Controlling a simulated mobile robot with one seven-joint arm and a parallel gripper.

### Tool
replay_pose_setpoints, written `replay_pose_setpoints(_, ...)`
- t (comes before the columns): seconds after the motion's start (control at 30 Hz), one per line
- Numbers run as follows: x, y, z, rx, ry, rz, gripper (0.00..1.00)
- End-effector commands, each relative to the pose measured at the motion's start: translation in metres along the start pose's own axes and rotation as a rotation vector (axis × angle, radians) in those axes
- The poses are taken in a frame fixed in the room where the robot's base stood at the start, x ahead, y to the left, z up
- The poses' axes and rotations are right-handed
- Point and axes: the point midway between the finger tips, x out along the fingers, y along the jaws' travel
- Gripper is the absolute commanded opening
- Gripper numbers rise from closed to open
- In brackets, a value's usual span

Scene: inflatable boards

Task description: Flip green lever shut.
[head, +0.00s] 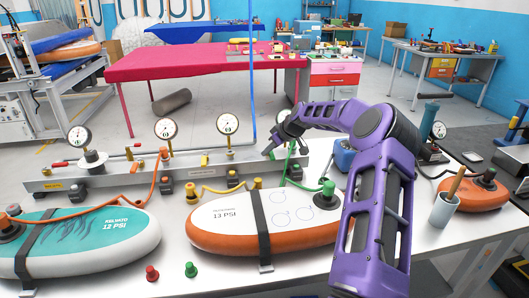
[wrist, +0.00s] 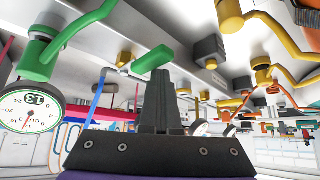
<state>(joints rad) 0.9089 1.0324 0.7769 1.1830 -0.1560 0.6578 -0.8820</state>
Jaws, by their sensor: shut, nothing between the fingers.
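The green lever (wrist: 153,60) shows in the wrist view as a short, thick green bar, slanted, beside a metal valve. It lies just beyond my fingertips; I cannot tell whether they touch. My gripper (wrist: 161,82) is shut and empty, its dark fingers pointing toward the valve row. In the head view my gripper (head: 270,151) is low at the right part of the grey manifold (head: 110,173), near the green hose (head: 285,172). The lever itself is not clear there, probably behind my gripper.
A pressure gauge (wrist: 30,108) and a green hose (wrist: 75,32) are close at left in the wrist view. Yellow hoses (wrist: 275,35) are at right. Inflatable boards, including a white and orange one (head: 225,222), lie in front of the manifold.

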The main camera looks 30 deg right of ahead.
Motion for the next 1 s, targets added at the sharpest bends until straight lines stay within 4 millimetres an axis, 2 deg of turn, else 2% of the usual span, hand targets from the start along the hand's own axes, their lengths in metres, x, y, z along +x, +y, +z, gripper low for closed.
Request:
replay_pose_setpoints(0.03,-0.0008,0.0037,0.0048,0.002,-0.005,0.004,0.0)
replay_pose_setpoints(0.5,-0.0059,0.012,0.0112,0.006,-0.011,0.011,0.0)
replay_pose_setpoints(0.87,-0.0058,0.0124,0.0107,0.004,-0.01,0.014,0.0)
replay_pose_setpoints(1.0,-0.0004,0.0049,0.005,0.001,-0.01,0.012,0.0)
